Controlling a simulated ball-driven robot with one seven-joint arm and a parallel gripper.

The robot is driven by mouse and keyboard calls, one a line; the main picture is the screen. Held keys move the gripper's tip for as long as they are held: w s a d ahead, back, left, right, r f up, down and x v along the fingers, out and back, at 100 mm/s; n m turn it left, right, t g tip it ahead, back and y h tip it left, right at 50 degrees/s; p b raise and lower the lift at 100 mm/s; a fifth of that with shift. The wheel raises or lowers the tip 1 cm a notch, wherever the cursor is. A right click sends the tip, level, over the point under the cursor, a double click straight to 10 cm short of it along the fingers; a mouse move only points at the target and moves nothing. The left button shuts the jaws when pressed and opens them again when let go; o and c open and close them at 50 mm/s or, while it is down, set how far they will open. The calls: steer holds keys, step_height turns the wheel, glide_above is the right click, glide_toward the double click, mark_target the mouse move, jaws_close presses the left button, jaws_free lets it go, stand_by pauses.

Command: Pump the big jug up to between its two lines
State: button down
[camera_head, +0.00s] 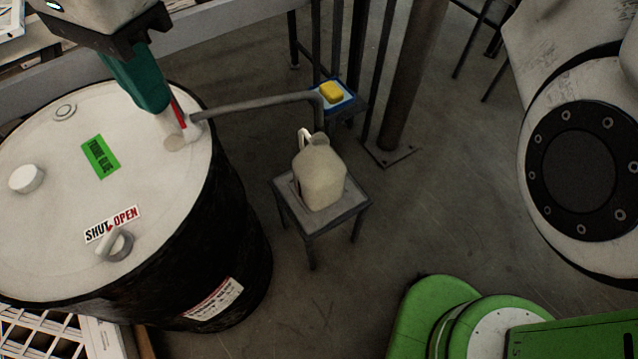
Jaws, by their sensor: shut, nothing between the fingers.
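A big pale jug (319,177) stands upright on a small grey stand (345,199). Its two lines and liquid level cannot be made out. A grey spout pipe (255,103) runs from the pump (172,136) on the drum lid and bends down over the jug's mouth. A red part (179,103) shows at the pump. My gripper (152,98), with teal fingers below a black and white body, is shut and empty against or just over the pump, hiding its upper part. Whether they touch cannot be told.
The black drum (235,235) has a white lid with a green label (101,157), a cap (26,178) and a small lever (111,242) beside a SHUT/OPEN sign (112,224). A yellow block (331,91) lies on a blue tray behind the jug. A post (408,85) stands behind.

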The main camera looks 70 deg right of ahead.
mark_target(167, 119)
steer(key=shift+f, duration=0.2)
steer(key=shift+f+b, duration=0.95)
steer(key=shift+f, duration=0.1)
steer(key=shift+f+b, duration=1)
steer(key=shift+f, duration=0.1)
steer(key=shift+s, duration=0.1)
steer(key=shift+s+f+b, duration=0.1)
steer(key=shift+f+b, duration=0.85)
steer(key=shift+f, duration=0.15)
steer(key=shift+a, duration=0.1)
